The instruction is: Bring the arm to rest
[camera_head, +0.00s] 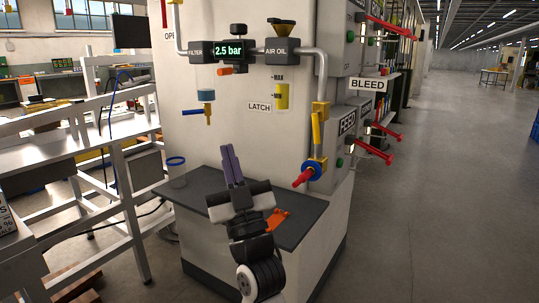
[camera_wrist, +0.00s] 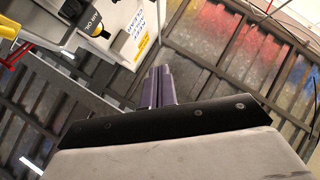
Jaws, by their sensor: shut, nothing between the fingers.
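My gripper (camera_head: 232,162) is in the head view, in front of the white machine cabinet (camera_head: 240,125) and above its dark grey shelf (camera_head: 185,188). Its two purple-grey fingers point up and lie together, with nothing between them. The fingers also show in the wrist view (camera_wrist: 159,86), side by side, pointing up toward the roof. My arm rises from the bottom of the head view and hides part of the shelf.
An orange-red piece (camera_head: 277,218) lies on the shelf right of my gripper. A blue ring (camera_head: 176,161) is at its left. A red-handled valve (camera_head: 308,174), filter (camera_head: 195,52) and pressure display (camera_head: 230,50) are on the cabinet. Red levers (camera_head: 380,153) stick out right. Open floor (camera_head: 455,200) lies right.

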